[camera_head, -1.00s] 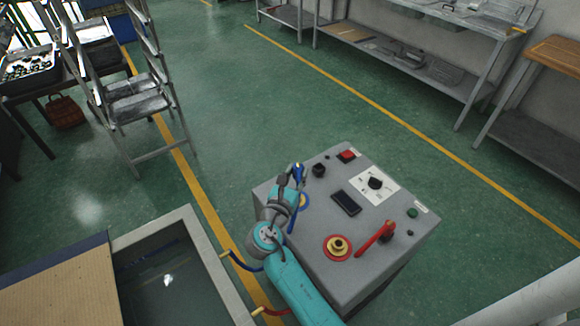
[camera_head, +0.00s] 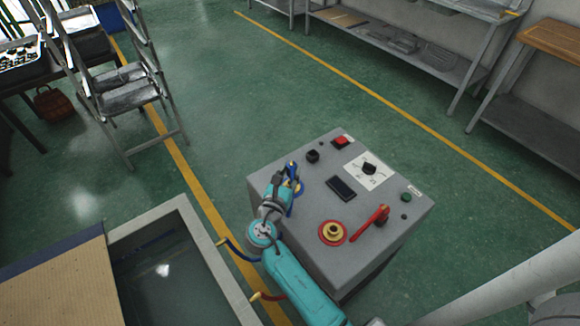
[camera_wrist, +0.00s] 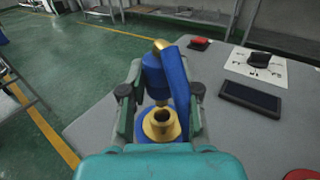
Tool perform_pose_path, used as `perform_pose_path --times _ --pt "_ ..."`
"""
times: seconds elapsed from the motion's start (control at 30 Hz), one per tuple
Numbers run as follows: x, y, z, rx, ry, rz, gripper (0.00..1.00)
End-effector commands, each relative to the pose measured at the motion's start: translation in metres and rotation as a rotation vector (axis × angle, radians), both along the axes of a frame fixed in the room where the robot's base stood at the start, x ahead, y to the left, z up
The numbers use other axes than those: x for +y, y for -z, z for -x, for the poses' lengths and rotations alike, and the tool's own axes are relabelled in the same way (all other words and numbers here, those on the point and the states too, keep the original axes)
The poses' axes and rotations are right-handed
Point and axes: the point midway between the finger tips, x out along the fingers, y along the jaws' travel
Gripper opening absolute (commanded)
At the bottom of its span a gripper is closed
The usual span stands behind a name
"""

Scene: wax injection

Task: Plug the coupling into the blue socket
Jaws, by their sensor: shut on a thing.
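The coupling (camera_wrist: 154,75) is a blue body with a brass fitting on top and a brass lower end, with a blue hose bending down on its right. My gripper (camera_wrist: 160,92) is shut on the coupling, one finger on each side. The blue socket (camera_wrist: 162,126), a brass ring on a blue base, shows just below the coupling's lower end. The coupling looks upright and over or slightly behind the opening; I cannot tell whether they touch. In the head view the coupling (camera_head: 291,169) stands by the blue socket (camera_head: 299,187), which my gripper partly hides.
The grey machine top (camera_head: 310,210) also bears a red-ringed brass socket (camera_head: 332,232), a red lever (camera_head: 371,222), a dark display (camera_head: 341,188), a dial plate (camera_head: 368,170) and knobs. A water tank (camera_head: 175,270) is at lower left. Green floor lies open behind.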

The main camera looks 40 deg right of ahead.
Motion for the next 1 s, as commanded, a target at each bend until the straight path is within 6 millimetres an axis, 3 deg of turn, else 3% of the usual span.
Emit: perform_pose_path --times 1.0 --pt "0.0 0.0081 0.0002 -0.001 0.0 0.001 0.0"
